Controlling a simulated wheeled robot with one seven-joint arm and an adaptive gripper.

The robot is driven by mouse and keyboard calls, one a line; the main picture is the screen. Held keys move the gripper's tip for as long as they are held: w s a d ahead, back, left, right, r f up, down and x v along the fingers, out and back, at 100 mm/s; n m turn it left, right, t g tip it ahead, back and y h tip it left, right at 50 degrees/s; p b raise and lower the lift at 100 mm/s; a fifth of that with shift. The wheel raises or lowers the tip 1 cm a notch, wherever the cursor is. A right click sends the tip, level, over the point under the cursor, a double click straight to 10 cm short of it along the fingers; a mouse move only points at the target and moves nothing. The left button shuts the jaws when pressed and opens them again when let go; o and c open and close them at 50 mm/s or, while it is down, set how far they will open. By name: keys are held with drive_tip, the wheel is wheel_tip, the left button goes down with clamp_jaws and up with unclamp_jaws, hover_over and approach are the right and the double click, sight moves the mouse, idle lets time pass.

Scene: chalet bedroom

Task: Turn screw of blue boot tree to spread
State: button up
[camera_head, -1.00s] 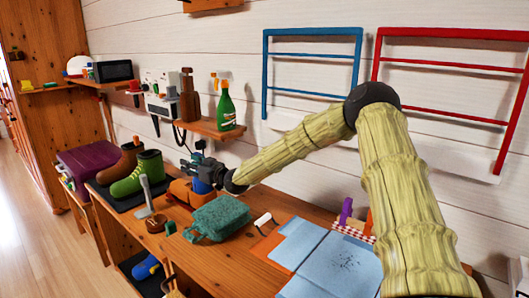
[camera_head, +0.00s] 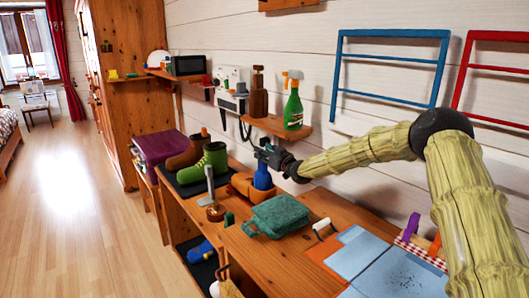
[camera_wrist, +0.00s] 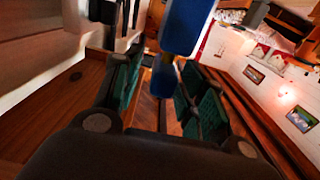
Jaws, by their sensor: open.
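A blue upright piece (camera_head: 262,177), which may be the boot tree, stands in an orange-brown holder (camera_head: 241,186) on the wooden bench. My gripper (camera_head: 266,153) is at its top, seen from the side and partly merged with it. In the wrist view, my gripper (camera_wrist: 163,95) is open, with green-padded fingers apart. A blue part (camera_wrist: 187,25) shows between and beyond the fingertips; contact cannot be told. No screw can be made out.
A teal folded cloth or bag (camera_head: 277,215) lies just in front of the holder. A metal upright tool (camera_head: 210,187) stands to its left. A wall shelf (camera_head: 285,128) with a green spray bottle (camera_head: 293,106) is behind my gripper. The floor at left is clear.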

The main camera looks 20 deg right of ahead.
drive_tip(key=shift+w+a, duration=0.2)
drive_tip(key=shift+w, duration=0.4)
clamp_jaws()
drive_tip(key=shift+m+h, duration=0.4)
drive_tip(key=shift+h, duration=0.2)
unclamp_jaws()
drive_tip(key=shift+s+d, duration=0.1)
